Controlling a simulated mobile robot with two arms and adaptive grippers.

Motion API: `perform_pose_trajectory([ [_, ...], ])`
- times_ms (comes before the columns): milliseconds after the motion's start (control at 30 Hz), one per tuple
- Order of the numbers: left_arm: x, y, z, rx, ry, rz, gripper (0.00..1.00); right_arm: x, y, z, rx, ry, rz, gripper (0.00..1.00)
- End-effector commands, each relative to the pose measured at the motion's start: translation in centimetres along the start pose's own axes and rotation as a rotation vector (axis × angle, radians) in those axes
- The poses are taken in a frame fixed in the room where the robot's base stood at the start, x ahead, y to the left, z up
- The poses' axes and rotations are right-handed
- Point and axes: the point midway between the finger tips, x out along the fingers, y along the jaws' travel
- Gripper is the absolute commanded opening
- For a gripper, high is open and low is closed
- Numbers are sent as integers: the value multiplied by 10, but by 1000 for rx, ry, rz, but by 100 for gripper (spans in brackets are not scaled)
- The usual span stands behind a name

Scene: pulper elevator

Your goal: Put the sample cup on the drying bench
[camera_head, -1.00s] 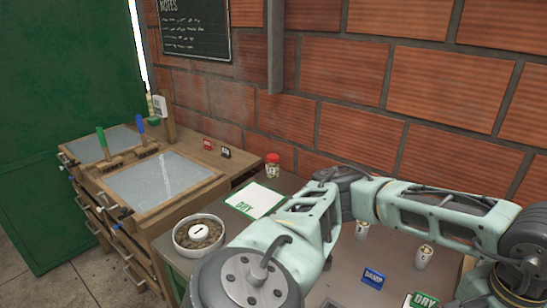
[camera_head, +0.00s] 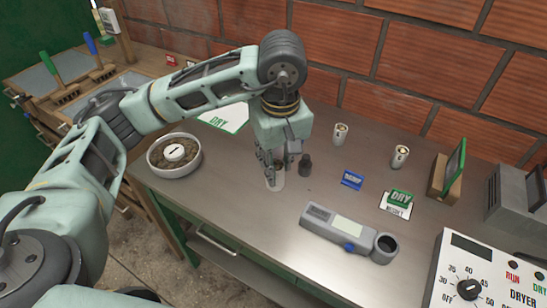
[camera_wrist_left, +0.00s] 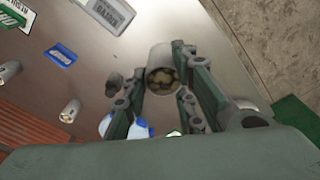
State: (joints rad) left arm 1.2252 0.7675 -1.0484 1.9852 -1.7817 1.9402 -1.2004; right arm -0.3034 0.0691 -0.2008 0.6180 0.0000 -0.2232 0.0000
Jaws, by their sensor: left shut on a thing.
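My left gripper (camera_head: 272,166) points down over the grey metal bench (camera_head: 245,200), left of its middle. It is shut on a pale sample cup (camera_head: 277,183), which stays partly hidden behind the fingers in the head view. In the left wrist view the cup (camera_wrist_left: 161,60) sits between the two fingers (camera_wrist_left: 163,82), its open end showing brown beans inside. The cup is upright, at or just above the bench top; I cannot tell whether it touches. My right gripper is not in view.
A small dark cylinder (camera_head: 305,165) stands close right of the cup. A grey meter (camera_head: 345,230) lies in front. Two pale cups (camera_head: 340,133) (camera_head: 400,156) stand behind, near blue and green cards (camera_head: 352,180) (camera_head: 399,199). A bowl of beans (camera_head: 174,155) is left; the dryer panel (camera_head: 485,275) is right.

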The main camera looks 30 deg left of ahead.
Motion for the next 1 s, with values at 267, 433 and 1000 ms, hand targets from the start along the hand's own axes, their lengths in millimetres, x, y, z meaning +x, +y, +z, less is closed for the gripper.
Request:
perform_pose_trajectory([
  [267, 23, 16, -23, -602, 20, -64, 0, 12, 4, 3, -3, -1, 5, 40],
  [433, 28, 18, -30, -780, 33, -82, 0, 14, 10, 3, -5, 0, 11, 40],
  [1000, 94, -27, -117, -823, 36, -89, 0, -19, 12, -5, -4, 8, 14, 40],
])
